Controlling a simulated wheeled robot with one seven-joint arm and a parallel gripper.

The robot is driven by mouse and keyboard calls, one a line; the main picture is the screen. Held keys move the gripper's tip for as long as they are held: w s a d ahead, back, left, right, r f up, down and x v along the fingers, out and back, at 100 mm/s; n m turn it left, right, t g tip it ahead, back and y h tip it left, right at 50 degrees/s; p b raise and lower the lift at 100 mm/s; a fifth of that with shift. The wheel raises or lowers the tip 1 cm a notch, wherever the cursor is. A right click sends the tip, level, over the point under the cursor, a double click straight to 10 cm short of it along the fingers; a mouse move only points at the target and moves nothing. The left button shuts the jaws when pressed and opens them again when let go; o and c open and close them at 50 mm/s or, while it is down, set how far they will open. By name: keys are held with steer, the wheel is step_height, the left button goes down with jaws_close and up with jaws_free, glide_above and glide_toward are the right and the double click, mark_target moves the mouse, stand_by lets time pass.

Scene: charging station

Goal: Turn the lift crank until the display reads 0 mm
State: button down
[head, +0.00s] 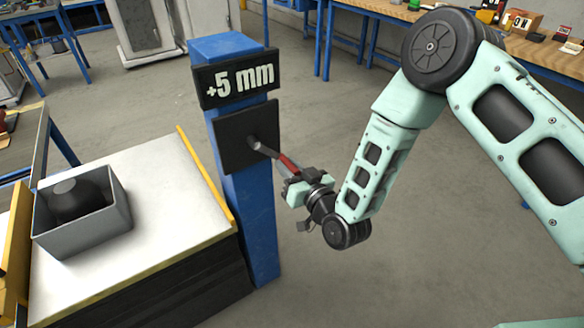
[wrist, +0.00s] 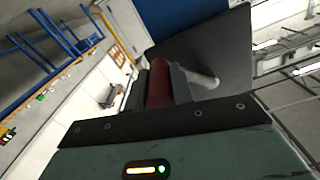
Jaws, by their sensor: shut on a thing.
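The display (head: 236,81) on the blue post (head: 252,215) reads +5 mm. Below it, the lift crank (head: 265,148) comes out of a dark square plate (head: 232,138), its arm angled down to the right in the head view. Its red handle (head: 287,163) is at my gripper (head: 299,180). In the wrist view the red handle (wrist: 159,84) lies between the two fingers of my gripper (wrist: 160,88), which are shut on it. The grey crank arm (wrist: 205,79) shows just right of the fingers. Part of the handle is hidden by the fingers.
A white lift table (head: 160,190) with yellow edges stands left of the post and bears a grey open box (head: 85,238) with a dark rounded object (head: 78,198) inside. Workbenches (head: 480,35) stand at the back.

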steer(key=c, duration=1.2)
jaws_free()
steer(key=b+v, duration=0.1)
steer(key=v, duration=1.6)
steer(key=shift+s+d, duration=0.15)
